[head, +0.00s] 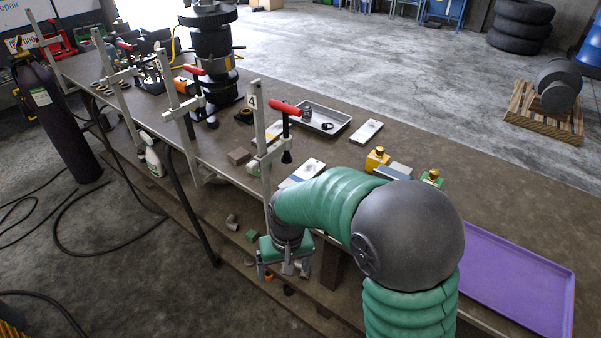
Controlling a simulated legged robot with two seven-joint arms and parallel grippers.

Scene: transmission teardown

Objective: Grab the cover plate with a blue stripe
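A pale plate (309,170) lies flat on the workbench behind my green arm. A bluish strip shows along its near side, but the arm hides part of it, so I cannot tell for sure that this is the blue stripe. A second whitish plate (367,131) lies farther back, with no blue stripe that I can make out. My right gripper (284,268) hangs at the bench's near edge, pointing down, in front of the pale plate and apart from it. Its fingers look spread and empty. My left gripper is not in view.
Upright clamps with red handles (285,108) line the near bench edge. A grey tray (322,119) holds small dark parts. A yellow block (377,158) and a grey-blue flat piece (393,171) sit behind my arm. A purple tray (505,280) lies at the right.

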